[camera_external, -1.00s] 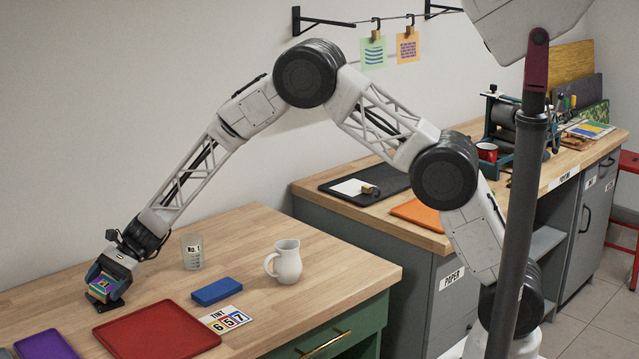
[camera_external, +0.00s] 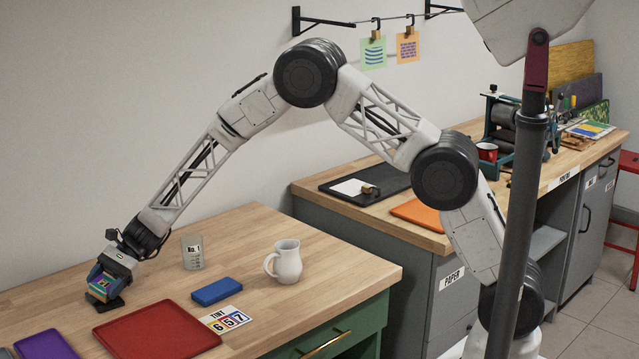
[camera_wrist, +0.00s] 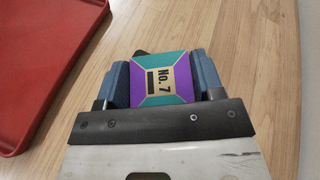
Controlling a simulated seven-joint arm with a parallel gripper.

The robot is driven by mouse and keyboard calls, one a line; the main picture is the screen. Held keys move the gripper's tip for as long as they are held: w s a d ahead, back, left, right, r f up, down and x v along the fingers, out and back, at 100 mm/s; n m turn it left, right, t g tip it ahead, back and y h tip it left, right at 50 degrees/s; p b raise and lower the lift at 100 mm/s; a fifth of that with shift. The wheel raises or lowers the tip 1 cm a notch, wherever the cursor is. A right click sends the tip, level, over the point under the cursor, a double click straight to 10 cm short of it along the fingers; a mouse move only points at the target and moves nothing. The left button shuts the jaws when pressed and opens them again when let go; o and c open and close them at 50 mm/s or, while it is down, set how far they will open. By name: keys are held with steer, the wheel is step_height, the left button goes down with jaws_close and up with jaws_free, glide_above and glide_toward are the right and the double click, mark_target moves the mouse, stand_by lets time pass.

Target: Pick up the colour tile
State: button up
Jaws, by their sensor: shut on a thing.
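The colour tile (camera_wrist: 159,80) fills the space between the blue fingers of my gripper (camera_wrist: 160,85) in the wrist view. A dark flat piece (camera_external: 109,304) lies under the tile. I cannot tell whether the tile touches it.
A red tray (camera_external: 157,331) lies right of my gripper, with a blue block (camera_external: 217,291), a "TINT 657" card (camera_external: 222,319), a beaker (camera_external: 192,253) and a white jug (camera_external: 285,262) beyond. Bare wood lies behind.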

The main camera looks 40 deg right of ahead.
mark_target(104, 283)
steer(key=shift+r, duration=0.85)
step_height(104, 283, up, 2)
steer(key=shift+r, duration=0.1)
steer(key=s+d, duration=0.3)
steer(key=s, duration=0.1)
steer(key=s+d, duration=0.3)
steer(key=s, duration=0.1)
steer(key=s+d+r, duration=0.1)
steer(key=s+d, duration=0.3)
steer(key=shift+s, duration=0.15)
steer(key=shift+s+d, duration=0.1)
steer(key=m, duration=0.1)
steer(key=s+m+t, duration=0.1)
steer(key=m, duration=0.1)
steer(key=shift+d+t, duration=0.3)
steer(key=shift+d, duration=0.05)
steer(key=shift+s+d+f+m+t, duration=0.1)
steer(key=shift+s+d+m+t, duration=0.25)
steer(key=shift+m, duration=0.35)
steer(key=shift+s+d+f+m+t, duration=0.1)
steer(key=shift+d+m+t, duration=0.1)
steer(key=shift+m+t, duration=0.4)
steer(key=shift+s+d+m+t, duration=0.2)
steer(key=shift+d+m+t, duration=0.05)
steer(key=shift+m, duration=0.55)
